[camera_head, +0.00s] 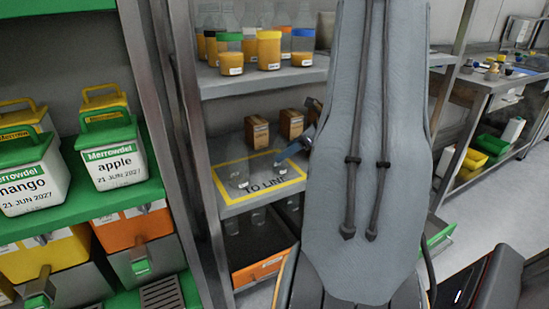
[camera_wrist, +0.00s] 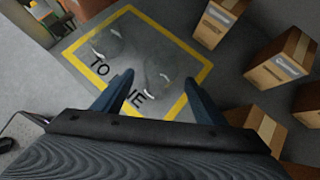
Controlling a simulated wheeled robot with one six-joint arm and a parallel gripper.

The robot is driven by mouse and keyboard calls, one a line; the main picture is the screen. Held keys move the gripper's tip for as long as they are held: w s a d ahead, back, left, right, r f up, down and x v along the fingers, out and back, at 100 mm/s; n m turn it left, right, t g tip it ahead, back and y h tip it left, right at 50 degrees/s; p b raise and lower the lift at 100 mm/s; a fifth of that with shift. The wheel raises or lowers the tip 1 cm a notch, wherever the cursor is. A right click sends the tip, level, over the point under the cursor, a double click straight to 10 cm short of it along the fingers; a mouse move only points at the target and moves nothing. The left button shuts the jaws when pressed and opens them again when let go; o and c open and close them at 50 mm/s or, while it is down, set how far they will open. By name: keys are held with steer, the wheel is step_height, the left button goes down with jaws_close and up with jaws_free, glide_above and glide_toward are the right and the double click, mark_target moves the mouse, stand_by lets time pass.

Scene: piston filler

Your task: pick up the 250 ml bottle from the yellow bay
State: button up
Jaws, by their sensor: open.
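The yellow bay (camera_head: 224,200) is a yellow-outlined rectangle marked "TO LINE" on the middle shelf; its outline also shows in the wrist view (camera_wrist: 79,47). Clear bottles stand inside it. One bottle (camera_head: 238,172) is at the left, and it seems to be the far one (camera_wrist: 107,42) in the wrist view. Another clear bottle (camera_wrist: 158,80) is nearer, just ahead of my gripper (camera_wrist: 160,88). My gripper's blue fingers are apart with nothing between them. In the head view my gripper (camera_head: 292,153) is at the bay's right side, partly hidden by my arm. I cannot read the bottles' sizes.
Brown cartons (camera_head: 257,132) stand behind the bay, and more cartons (camera_wrist: 280,58) are to the right in the wrist view. The shelf above holds jars (camera_head: 269,49) of orange contents. An orange crate (camera_head: 262,264) sits below. A metal post (camera_head: 176,130) stands left of the bay.

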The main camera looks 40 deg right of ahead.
steer(key=shift+b+x, duration=0.3)
steer(key=shift+x, duration=1.65)
steer(key=x, duration=0.4)
steer(key=shift+w+b, duration=0.2)
steer(key=shift+b, duration=0.2)
steer(key=shift+a+r, duration=0.1)
steer(key=c, duration=1.1)
